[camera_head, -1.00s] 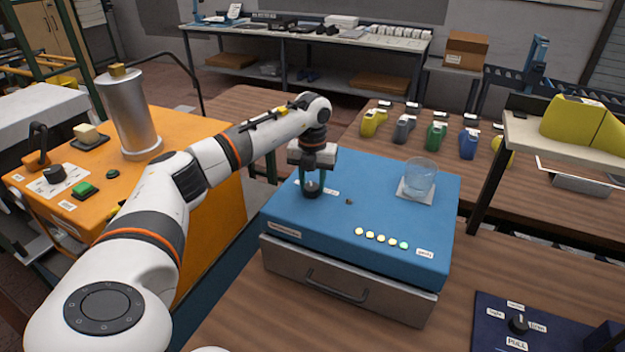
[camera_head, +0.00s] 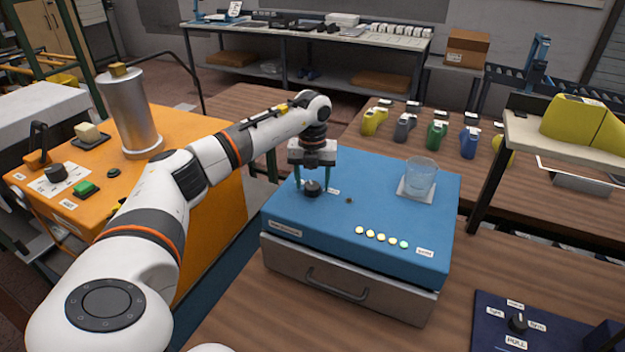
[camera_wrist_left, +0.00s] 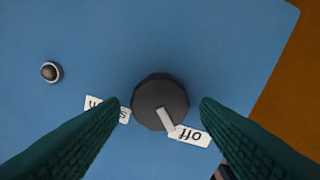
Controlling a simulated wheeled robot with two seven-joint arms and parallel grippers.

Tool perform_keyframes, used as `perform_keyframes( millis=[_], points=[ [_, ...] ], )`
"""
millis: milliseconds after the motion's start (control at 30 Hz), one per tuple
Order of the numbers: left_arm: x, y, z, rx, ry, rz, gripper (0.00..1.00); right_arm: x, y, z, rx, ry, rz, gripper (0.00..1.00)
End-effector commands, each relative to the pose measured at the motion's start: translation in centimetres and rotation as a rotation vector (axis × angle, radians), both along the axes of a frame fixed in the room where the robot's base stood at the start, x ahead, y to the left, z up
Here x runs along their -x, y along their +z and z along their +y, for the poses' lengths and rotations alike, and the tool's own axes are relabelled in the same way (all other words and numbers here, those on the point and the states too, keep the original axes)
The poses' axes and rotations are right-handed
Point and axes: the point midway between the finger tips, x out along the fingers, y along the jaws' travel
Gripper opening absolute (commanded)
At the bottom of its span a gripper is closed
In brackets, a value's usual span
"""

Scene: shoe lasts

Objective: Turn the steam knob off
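The steam knob (camera_head: 312,189) is a dark round knob on top of the blue box (camera_head: 400,230). It also shows in the left wrist view (camera_wrist_left: 155,92), where its white pointer bar reaches the near corner of the "off" label (camera_wrist_left: 193,136). Another label (camera_wrist_left: 98,104), partly hidden by a finger, lies to the left of the knob. My left gripper (camera_head: 313,184) is over the knob with its green fingers spread, one on each side. In the wrist view gaps show between both fingertips and the knob. My right gripper is out of view.
A glass beaker (camera_head: 421,176) stands on a white pad on the box. A row of small round lights (camera_head: 380,238) runs along its front. An orange machine (camera_head: 215,215) with a metal cylinder (camera_head: 131,115) is at left. A dark dial panel (camera_head: 500,310) lies at lower right.

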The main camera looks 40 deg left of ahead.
Motion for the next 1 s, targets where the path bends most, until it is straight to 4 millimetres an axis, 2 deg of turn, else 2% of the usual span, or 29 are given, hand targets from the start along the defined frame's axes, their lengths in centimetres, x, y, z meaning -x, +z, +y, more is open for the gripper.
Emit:
perform_keyframes(
  millis=[267, 400, 567, 800, 1000],
  points=[
    [0.1, -0.1, -0.1, 0.0, -0.003, 0.004, 0.58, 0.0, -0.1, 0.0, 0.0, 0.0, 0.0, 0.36],
    [0.0, 0.7, -0.1, 0.001, -0.003, 0.002, 0.58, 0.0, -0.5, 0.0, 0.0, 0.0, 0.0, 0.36],
    [-0.1, 3.6, -0.1, 0.001, -0.003, -0.002, 0.58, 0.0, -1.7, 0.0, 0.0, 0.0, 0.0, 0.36],
    [-0.1, 8.7, -0.1, 0.0, -0.002, -0.003, 0.58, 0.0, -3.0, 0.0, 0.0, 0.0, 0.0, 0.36],
    [0.0, 11.3, -0.1, 0.001, -0.002, 0.002, 0.58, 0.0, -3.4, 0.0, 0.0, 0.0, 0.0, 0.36]
  ],
)
